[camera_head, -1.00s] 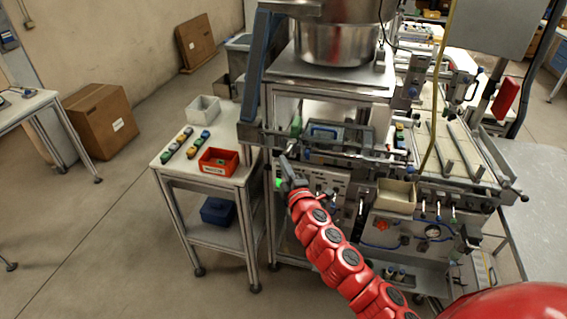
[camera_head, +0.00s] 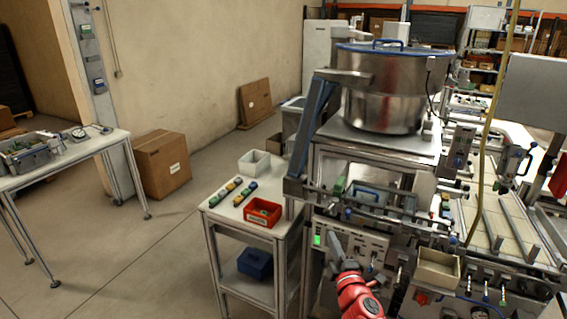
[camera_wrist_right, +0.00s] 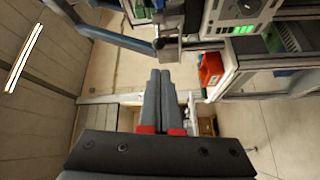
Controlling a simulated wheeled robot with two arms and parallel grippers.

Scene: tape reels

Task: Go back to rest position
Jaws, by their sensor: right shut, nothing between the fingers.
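My right gripper (camera_head: 334,243) is at the end of my red right arm, in the lower middle of the head view, in front of the machine's control panel (camera_head: 352,246). Its grey fingers are shut with nothing between them. In the right wrist view its two fingers (camera_wrist_right: 160,74) lie side by side. The fingers appear clear of the machine, though the gap cannot be judged. My left gripper is not in view.
A small table (camera_head: 222,213) left of the machine holds a red bin (camera_head: 262,212), a white bin (camera_head: 254,162) and rows of small coloured parts. A steel bowl (camera_head: 385,100) tops the machine. Open floor (camera_head: 130,262) lies left, before a cardboard box (camera_head: 161,163).

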